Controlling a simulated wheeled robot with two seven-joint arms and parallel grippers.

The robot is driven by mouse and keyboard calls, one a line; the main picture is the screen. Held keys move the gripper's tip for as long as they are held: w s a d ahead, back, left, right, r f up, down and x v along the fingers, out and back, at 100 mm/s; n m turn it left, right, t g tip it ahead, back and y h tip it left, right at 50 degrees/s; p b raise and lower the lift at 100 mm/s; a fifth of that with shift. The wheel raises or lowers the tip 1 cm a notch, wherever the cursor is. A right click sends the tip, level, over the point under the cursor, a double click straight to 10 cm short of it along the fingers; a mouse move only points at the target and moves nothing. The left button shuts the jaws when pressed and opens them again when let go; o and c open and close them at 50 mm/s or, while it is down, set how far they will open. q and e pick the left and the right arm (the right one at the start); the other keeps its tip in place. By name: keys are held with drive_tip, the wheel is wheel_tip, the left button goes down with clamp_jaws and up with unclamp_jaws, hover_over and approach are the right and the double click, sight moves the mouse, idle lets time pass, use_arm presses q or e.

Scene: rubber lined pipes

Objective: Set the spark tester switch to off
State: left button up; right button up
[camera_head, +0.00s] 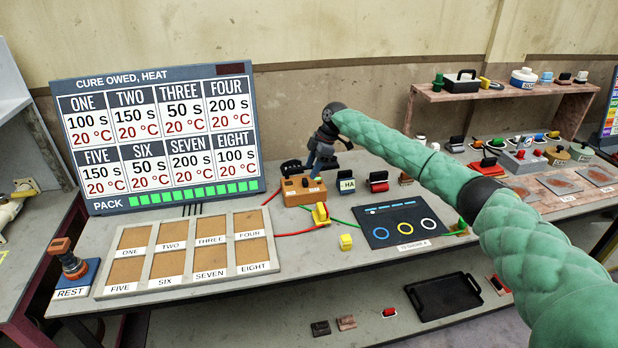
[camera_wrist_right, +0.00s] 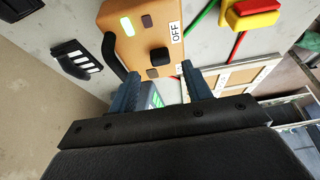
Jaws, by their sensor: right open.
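The spark tester looks to be the orange box (camera_head: 303,191) on the bench, behind the yellow clip. In the right wrist view the orange box (camera_wrist_right: 122,48) carries a black knob (camera_wrist_right: 159,55) beside a white OFF label (camera_wrist_right: 175,33). A green lit window (camera_wrist_right: 127,26) and two dark brown squares are also on its face. My right gripper (camera_head: 317,168) is over the box, its two blue fingers apart and empty. In the wrist view the gripper (camera_wrist_right: 158,84) has its fingertips just short of the knob. Contact cannot be told. My left gripper is not in view.
A board of eight heat readings (camera_head: 160,135) stands at the left back. Red and green cables run beside the box to a yellow clip (camera_head: 320,214). A dark panel with rings (camera_head: 400,224) lies right. A probe on a REST stand (camera_head: 72,265) is far left.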

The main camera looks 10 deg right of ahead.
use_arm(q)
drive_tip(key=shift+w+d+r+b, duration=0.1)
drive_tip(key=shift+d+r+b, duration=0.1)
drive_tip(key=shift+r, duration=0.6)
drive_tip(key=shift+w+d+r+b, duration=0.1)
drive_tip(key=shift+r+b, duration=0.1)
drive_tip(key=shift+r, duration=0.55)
use_arm(e)
drive_tip(key=shift+v, duration=1.65)
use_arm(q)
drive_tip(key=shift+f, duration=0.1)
use_arm(e)
drive_tip(key=shift+r, duration=0.1)
